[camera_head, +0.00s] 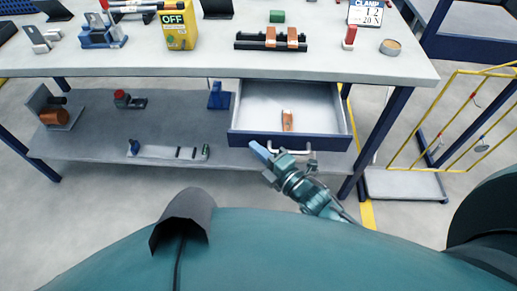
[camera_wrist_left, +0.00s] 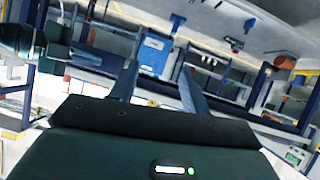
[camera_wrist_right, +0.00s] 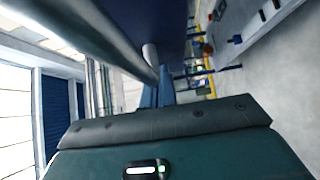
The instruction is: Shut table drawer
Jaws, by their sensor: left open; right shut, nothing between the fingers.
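The table drawer (camera_head: 340,108) stands pulled out below the tabletop, with an orange-and-white item (camera_head: 287,120) lying inside. Its dark blue front (camera_head: 240,138) carries a silver bar handle (camera_head: 311,149). My right gripper (camera_head: 257,149) is shut and empty just in front of the drawer front, by the handle's left part. In the right wrist view the closed fingertips (camera_wrist_right: 157,92) are close to the handle bar (camera_wrist_right: 105,35) and the blue front (camera_wrist_right: 172,25); I cannot tell if they touch. My left gripper (camera_wrist_left: 158,85) is open and empty, and shows only in its own wrist view.
The tabletop (camera_head: 340,65) holds a yellow OFF box (camera_head: 178,27), a black rack (camera_head: 270,41) with orange blocks and other small items. A grey lower shelf (camera_head: 85,145) lies left of the drawer. A yellow-framed cart (camera_head: 405,185) stands at the right.

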